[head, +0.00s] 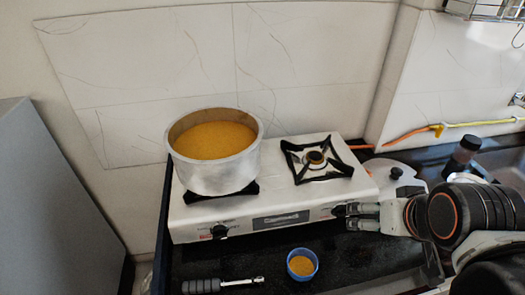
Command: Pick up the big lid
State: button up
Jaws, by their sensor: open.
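The big lid (378,170) is a pale, round disc with a black knob, lying on the dark counter just right of the stove. Its near right part is partly hidden by my arm. My gripper (352,217) is open and empty, in front of the stove's front right corner. Its two fingers point left, and the lid lies behind and to the right of the fingertips in the picture. I cannot tell how high the gripper is above the counter.
A large metal pot (210,178) of orange contents stands on the left burner of the white stove (285,205); the right burner is empty. A blue cup (302,277) and a black-handled tool (222,285) lie in front. A dark bottle (463,152) stands by the sink.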

aim_at(389, 175)
jog(key=i+l+u, duration=0.3)
jog(key=l, duration=1.35)
jog(key=k+l+u, duration=0.1)
jog(key=l+u, duration=0.2)
jog(key=l, duration=1.35)
